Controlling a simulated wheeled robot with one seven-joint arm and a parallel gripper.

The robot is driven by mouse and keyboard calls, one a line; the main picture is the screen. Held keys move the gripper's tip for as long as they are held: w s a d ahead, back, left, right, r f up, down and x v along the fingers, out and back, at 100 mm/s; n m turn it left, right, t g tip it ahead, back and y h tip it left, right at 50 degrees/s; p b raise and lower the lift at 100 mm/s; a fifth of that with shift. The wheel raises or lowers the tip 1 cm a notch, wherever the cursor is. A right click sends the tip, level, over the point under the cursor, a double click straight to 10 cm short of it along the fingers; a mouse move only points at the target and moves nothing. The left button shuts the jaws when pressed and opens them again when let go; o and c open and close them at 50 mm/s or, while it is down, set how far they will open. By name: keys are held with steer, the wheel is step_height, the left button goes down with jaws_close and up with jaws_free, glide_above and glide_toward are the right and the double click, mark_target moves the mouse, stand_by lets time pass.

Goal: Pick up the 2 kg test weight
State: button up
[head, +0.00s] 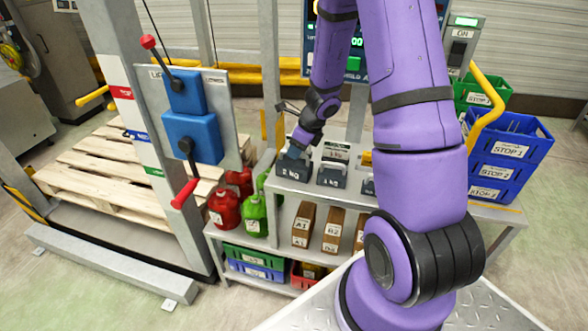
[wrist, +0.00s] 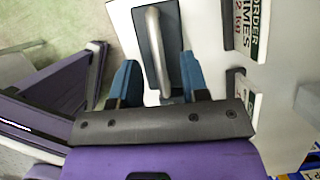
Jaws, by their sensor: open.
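The 2 kg test weight (head: 291,175) is a dark grey block with a white "2 kg" label. It stands at the left end of the bench top in the head view. Its pale bar handle (wrist: 157,50) shows from above in the wrist view. My gripper (wrist: 158,75) is open, with one blue fingertip on each side of the handle's near end. In the head view my gripper (head: 300,143) is just above the 2 kg weight. The fingertips are partly hidden there, and I cannot tell whether they touch the handle.
A 4 kg weight (head: 331,175) stands close to the right of the 2 kg weight. Red (head: 224,207) and green (head: 254,215) cans stand left of the bench. Boxes fill the shelf below. Blue crates (head: 505,155) stand at the right. A lever panel stands at the left.

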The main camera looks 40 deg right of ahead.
mark_target(294, 163)
steer(key=shift+x, duration=1.35)
jaws_close()
steer(key=shift+r, duration=0.1)
stand_by(0.3)
